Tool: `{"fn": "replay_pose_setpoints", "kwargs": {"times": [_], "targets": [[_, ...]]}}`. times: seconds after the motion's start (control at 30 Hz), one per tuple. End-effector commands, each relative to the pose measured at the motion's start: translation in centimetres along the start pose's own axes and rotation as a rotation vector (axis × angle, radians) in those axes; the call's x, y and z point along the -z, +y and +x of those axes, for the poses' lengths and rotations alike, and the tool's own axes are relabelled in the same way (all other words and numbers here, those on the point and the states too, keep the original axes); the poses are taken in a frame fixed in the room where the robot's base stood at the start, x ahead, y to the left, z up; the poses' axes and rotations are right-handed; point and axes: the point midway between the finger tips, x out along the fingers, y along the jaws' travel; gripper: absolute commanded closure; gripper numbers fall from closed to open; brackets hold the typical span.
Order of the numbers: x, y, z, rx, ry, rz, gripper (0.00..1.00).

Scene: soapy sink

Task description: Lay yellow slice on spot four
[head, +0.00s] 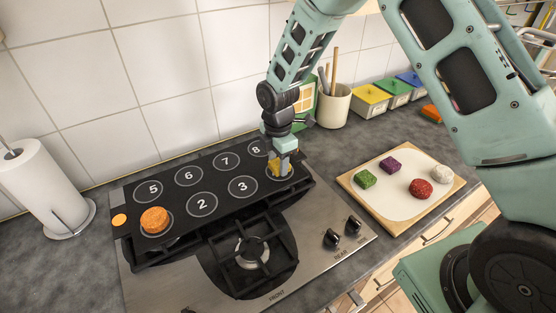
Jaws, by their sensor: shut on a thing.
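My gripper (281,165) points down over the right end of the black numbered mat (218,181). It is shut on the yellow slice (273,167), which shows as a small yellow patch beside the fingers. The slice is at the ring (287,178) to the right of spot three, in the front row. Its number is hidden by the gripper and slice. I cannot tell whether the slice touches the mat.
An orange round piece (155,220) covers the front-left spot. The mat lies over the back of a steel hob with a burner (252,250). A board (386,207) at right holds green, purple, red and white pieces. A paper roll (42,185) stands left.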

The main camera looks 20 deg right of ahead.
Motion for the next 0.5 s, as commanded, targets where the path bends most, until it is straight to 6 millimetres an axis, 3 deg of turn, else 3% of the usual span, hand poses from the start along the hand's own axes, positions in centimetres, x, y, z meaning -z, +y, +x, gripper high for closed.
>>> {"fn": "replay_pose_setpoints", "kwargs": {"times": [0.5], "targets": [[0.01, 0.00, 0.37, 0.000, 0.000, 0.000, 0.78]]}}
